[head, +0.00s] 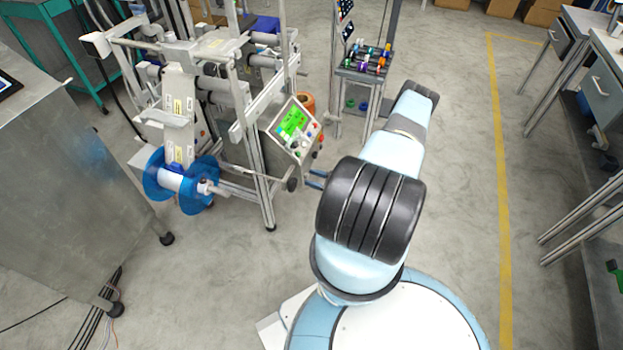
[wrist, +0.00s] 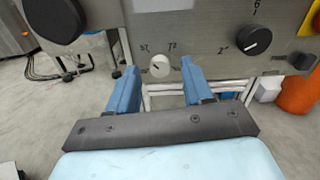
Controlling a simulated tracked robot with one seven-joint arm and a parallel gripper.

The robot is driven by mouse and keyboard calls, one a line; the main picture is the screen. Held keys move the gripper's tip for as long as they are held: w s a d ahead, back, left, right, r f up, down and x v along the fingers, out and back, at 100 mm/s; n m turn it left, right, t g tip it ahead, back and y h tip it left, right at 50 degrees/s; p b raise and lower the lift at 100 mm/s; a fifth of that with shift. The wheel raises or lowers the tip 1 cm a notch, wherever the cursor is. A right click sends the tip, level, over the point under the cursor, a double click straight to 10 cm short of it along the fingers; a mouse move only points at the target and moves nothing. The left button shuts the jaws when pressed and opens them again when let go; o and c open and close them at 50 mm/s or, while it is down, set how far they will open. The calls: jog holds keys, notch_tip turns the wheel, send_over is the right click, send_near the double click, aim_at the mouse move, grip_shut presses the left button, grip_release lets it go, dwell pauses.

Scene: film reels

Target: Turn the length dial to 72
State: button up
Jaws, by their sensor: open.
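In the wrist view a small white dial (wrist: 160,66) sits on the grey control panel (wrist: 215,25). Small marks are printed above it, one looking like 57 and one like 72, but too small to read surely. Where its pointer aims cannot be told. My gripper (wrist: 158,76) is open, with one blue finger at each side of the white dial in the picture. I cannot tell whether the fingers touch it or are still short of the panel.
A black dial (wrist: 257,41) is right of the white one, and a large dark knob (wrist: 57,20) is upper left. An orange cylinder (wrist: 300,95) stands at the right. In the head view a blue reel (head: 206,182) is left, and open floor (head: 465,200) lies right of my arm.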

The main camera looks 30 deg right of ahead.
jog(key=shift+w+a, duration=0.3)
grip_shut()
dwell(0.4)
